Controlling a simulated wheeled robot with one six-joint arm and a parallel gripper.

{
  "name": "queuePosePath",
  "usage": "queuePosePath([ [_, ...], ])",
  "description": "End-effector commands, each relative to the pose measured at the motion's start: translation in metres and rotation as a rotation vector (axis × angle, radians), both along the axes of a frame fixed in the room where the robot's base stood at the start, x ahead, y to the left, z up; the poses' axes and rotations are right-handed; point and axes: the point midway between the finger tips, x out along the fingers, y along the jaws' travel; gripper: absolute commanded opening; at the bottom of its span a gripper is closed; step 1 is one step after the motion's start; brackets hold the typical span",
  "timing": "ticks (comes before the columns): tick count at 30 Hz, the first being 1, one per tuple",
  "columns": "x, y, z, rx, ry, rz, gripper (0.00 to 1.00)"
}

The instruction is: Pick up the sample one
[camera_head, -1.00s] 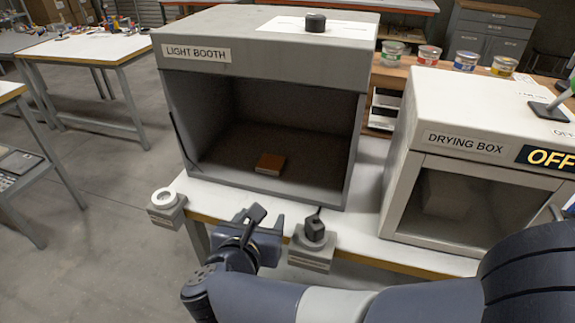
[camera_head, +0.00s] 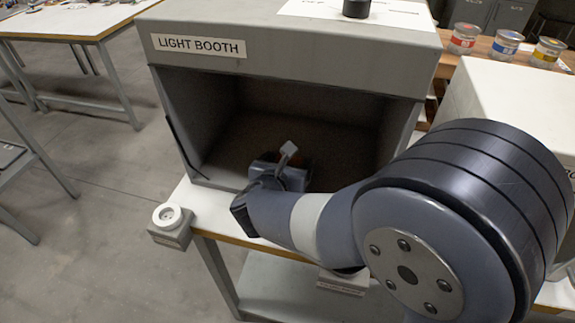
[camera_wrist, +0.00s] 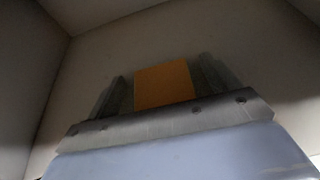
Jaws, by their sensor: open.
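The sample, an orange-brown block (camera_wrist: 163,84), lies on the light booth floor. In the wrist view it sits between the two fingers of my gripper (camera_wrist: 164,78), which is open, with a finger on each side. A narrow dark gap seems to show beside the block, and I cannot tell whether either finger touches it. In the head view my gripper (camera_head: 283,167) is inside the light booth (camera_head: 290,50), and it and the arm hide most or all of the block.
The booth's side walls and low ceiling close in around my gripper; its front is open. A white ring-topped fixture (camera_head: 170,220) stands at the table's left corner. A black knob (camera_head: 356,8) is on top of the booth. The drying box (camera_head: 510,100) stands to the right.

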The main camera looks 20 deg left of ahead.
Motion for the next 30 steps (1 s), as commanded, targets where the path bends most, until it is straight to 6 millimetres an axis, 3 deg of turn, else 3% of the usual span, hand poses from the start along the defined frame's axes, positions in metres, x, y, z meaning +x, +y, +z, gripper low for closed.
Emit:
queuePosePath([
  [3, -0.0003, 0.0001, 0.0000, 0.000, 0.000, 0.000, 0.84],
  [21, -0.0007, 0.0000, 0.0002, 0.000, 0.000, 0.000, 0.36],
  [30, -0.0005, 0.0003, 0.0086, 0.003, -0.002, 0.000, 0.36],
])
